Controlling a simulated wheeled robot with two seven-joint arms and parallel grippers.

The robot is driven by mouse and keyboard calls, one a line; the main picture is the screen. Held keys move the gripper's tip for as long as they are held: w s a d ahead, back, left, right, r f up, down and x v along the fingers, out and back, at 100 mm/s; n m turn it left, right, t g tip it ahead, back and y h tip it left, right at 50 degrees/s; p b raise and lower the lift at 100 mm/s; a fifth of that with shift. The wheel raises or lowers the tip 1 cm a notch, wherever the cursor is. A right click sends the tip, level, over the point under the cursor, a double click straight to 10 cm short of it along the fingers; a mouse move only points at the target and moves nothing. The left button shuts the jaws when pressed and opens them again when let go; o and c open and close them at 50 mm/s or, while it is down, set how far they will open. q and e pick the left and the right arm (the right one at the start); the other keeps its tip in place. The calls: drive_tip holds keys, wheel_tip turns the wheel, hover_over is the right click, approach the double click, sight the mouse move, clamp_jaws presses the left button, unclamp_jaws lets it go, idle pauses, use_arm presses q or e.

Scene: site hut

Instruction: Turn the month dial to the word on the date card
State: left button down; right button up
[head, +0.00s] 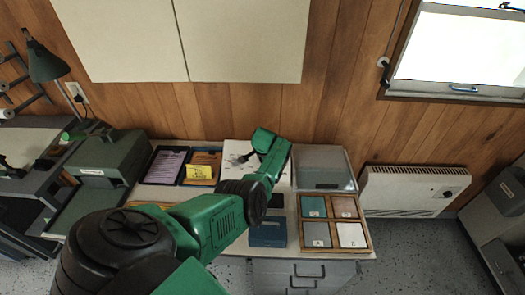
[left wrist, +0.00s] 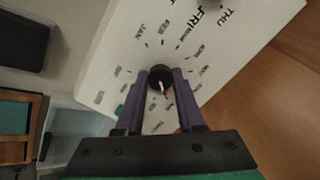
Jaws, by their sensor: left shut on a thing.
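The month dial's black knob (left wrist: 159,73) sits on a white panel (left wrist: 97,75) in the left wrist view. My left gripper (left wrist: 161,86) is shut on the knob, one finger at each side. Month words ring the knob; JAN and FEB can be made out, others are blurred. In the head view my left gripper (head: 262,148) covers much of the white panel (head: 233,150). A yellow card (head: 200,172), perhaps the date card, lies left of it; its word is too small to read. My right gripper is not seen.
A wooden tray with coloured tiles (head: 317,241) and a grey, clear-lidded box (head: 325,170) stand right of my arm. A blue box (head: 268,234) is at the front. A dark-framed purple sheet (head: 166,164) and a green machine (head: 105,155) are at the left.

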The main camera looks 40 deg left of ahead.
use_arm(q)
drive_tip(key=shift+d+f, duration=0.1)
drive_tip(key=shift+f, duration=0.05)
drive_tip(key=c, duration=0.5)
unclamp_jaws()
drive_tip(key=p+v, duration=0.3)
drive_tip(key=v, duration=1.1)
drive_tip(key=shift+s+r, duration=0.1)
drive_tip(key=shift+r, duration=0.15)
